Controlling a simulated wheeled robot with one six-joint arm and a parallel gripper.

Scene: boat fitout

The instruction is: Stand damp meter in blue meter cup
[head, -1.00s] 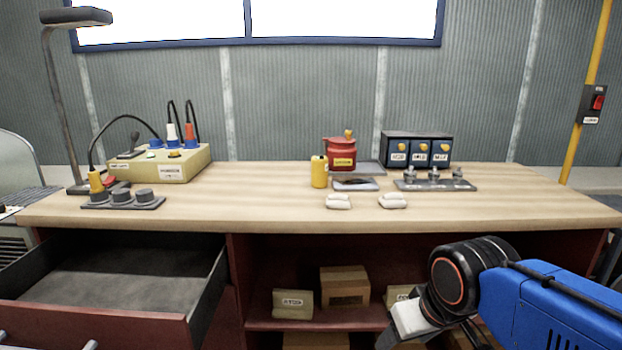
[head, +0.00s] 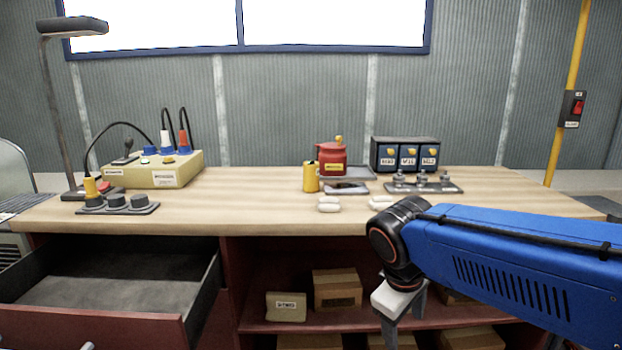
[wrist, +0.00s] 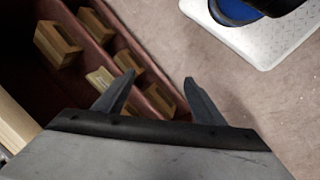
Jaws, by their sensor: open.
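A small yellow upright item with a dark top (head: 311,177) stands on the bench, left of a red can. It may be the damp meter, but I cannot tell for sure. I cannot make out a blue meter cup; the blue pieces on the yellow box at the left look like plugs or sockets. My gripper (head: 404,318) hangs in front of the bench, below its top and right of the yellow item. In the wrist view my gripper (wrist: 159,77) has its fingers apart with nothing between them.
The wooden bench top (head: 255,205) is clear at centre left. A red can (head: 331,160), a blue-fronted drawer box (head: 405,156) and a metal rack (head: 423,187) stand right of centre. An open drawer (head: 100,285) juts out at the left.

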